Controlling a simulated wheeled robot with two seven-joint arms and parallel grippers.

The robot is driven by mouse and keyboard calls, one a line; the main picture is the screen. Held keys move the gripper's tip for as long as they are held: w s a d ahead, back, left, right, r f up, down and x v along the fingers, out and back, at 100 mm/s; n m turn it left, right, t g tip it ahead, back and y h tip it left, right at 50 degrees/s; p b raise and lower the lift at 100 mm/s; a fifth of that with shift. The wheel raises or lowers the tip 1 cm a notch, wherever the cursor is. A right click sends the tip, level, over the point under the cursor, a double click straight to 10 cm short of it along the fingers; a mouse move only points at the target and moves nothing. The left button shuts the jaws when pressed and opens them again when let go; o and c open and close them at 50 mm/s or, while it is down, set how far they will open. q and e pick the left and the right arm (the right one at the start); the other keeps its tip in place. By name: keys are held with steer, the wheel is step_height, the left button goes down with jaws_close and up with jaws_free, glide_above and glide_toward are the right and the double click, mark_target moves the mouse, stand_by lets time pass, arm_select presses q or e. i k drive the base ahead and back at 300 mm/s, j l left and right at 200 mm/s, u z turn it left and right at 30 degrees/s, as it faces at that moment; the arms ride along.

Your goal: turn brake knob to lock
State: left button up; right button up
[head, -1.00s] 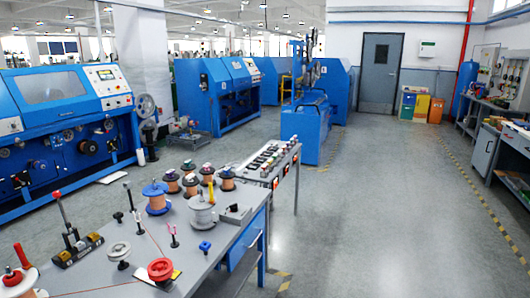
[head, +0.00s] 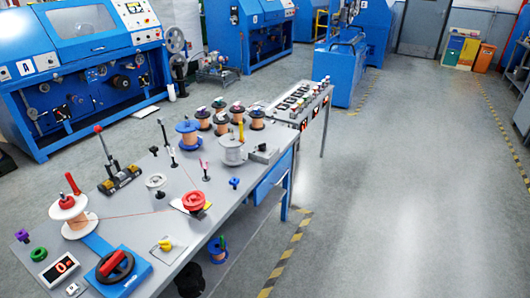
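The grey workbench (head: 130,215) holds several knobs, and I cannot tell for sure which is the brake knob. A black round dial with a red bar handle (head: 114,266) sits on a blue base at the near left. A yellow knob (head: 166,244) stands on a small light plate to its right. A purple knob (head: 22,236) and a green knob (head: 38,254) are at the left edge. A small blue knob (head: 234,182) stands near the right edge. Neither of my grippers is in the head view.
A white spool with a red top (head: 70,215) has a thin red wire running right across the bench. A red pulley (head: 194,200), a pale pulley (head: 156,182) and several copper-coloured spools stand farther back. The floor right of the bench is clear.

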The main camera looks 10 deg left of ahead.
mark_target(263, 147)
steer(key=i+l+u, duration=0.1)
steer(key=u, duration=0.6)
steer(key=i+l+u, duration=0.35)
steer(key=l, duration=0.25)
steer(key=i+l+u, duration=0.2)
steer(key=l, duration=0.15)
steer(key=i+l+u, duration=0.15)
steer(key=l, duration=0.25)
steer(key=i+l+u, duration=0.2)
steer(key=l, duration=0.15)
steer(key=k, duration=0.1)
